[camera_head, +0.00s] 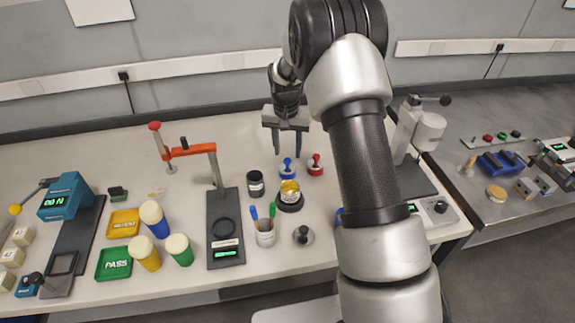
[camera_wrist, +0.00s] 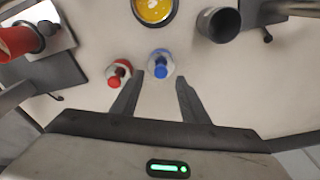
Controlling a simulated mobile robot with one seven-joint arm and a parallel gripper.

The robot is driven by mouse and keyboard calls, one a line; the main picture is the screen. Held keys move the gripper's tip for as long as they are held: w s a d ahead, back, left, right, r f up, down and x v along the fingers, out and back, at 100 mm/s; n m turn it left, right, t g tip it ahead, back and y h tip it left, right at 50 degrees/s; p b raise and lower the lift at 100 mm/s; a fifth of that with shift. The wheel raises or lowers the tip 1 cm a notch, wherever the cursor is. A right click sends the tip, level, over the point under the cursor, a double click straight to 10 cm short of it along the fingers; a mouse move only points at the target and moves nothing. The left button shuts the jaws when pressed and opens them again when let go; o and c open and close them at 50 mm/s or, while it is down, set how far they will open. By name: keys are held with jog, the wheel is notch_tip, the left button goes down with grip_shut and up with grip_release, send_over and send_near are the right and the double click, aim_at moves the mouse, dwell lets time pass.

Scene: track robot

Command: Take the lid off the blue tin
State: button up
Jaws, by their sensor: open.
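My gripper (camera_head: 287,153) is open and empty, over the back middle of the bench, well to the right of the blue tin and further back. In the wrist view my gripper's open fingers (camera_wrist: 160,79) point toward a blue-knobbed piece (camera_wrist: 160,63), with nothing between them. The blue tin is not in the wrist view.
A yellow tin (camera_head: 146,255) and a green tin (camera_head: 181,254) with similar lids stand close to the blue tin. Yellow (camera_head: 124,223) and green (camera_head: 113,264) trays lie to its left. An orange-armed press (camera_head: 227,225) stands between it and my gripper. A red-knobbed piece (camera_head: 315,166) is near my gripper.

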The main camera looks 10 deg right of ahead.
aim_at(287, 160)
jog(key=f, duration=0.3)
jog(key=shift+w+f, duration=0.2)
jog(key=shift+f, duration=0.2)
grip_shut()
